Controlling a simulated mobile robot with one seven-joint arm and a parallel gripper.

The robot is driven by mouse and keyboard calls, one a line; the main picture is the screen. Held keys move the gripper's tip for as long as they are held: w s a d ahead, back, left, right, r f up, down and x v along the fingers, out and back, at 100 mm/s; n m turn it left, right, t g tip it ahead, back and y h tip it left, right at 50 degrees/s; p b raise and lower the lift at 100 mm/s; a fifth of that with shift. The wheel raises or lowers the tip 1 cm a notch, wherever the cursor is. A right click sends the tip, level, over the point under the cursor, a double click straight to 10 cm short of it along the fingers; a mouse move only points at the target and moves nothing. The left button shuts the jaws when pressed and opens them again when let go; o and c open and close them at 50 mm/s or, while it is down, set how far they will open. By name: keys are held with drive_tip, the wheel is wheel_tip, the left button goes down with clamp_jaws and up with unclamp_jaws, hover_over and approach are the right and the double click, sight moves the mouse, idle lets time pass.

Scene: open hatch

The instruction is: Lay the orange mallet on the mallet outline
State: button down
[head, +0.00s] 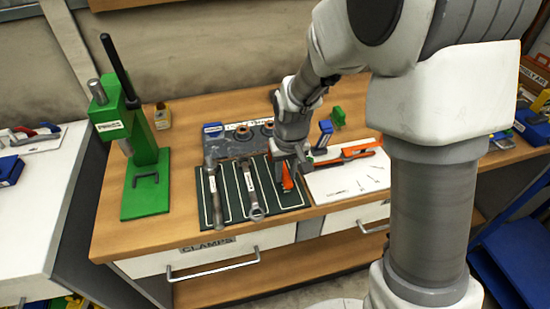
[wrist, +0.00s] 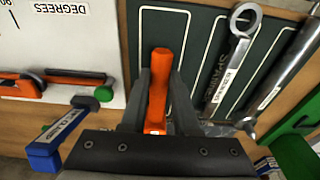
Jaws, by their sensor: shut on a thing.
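My gripper (head: 288,158) is over the right end of the dark green tool board (head: 292,198). It is shut on the orange mallet (head: 287,181), whose orange end (wrist: 159,85) points away between the two fingers in the wrist view. The rest of the mallet is hidden by my gripper. The mallet outline (wrist: 167,100), a white line on the board, shows around the orange end in the wrist view. I cannot tell whether the mallet touches the board.
A green press (head: 145,185) stands left.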

idle(0.7)
drive_tip(key=c, duration=0.6)
unclamp_jaws()
drive_tip(key=shift+o, duration=0.3)
drive_tip(key=o, duration=0.5)
drive_tip(key=shift+s+d+r+p, duration=0.1)
drive_tip(key=shift+s+r+p, duration=0.05)
drive_tip(key=shift+r+p, duration=0.85)
drive_tip(key=shift+s+r+p, duration=0.2)
drive_tip(key=shift+r+p, duration=0.45)
drive_tip(key=shift+r, duration=0.65)
drive_tip(key=shift+s+d+r+p, duration=0.1)
drive_tip(key=shift+s+r+p, duration=0.05)
drive_tip(key=shift+r+p, duration=0.85)
drive_tip(key=shift+r, duration=0.15)
drive_tip(key=shift+s, duration=0.1)
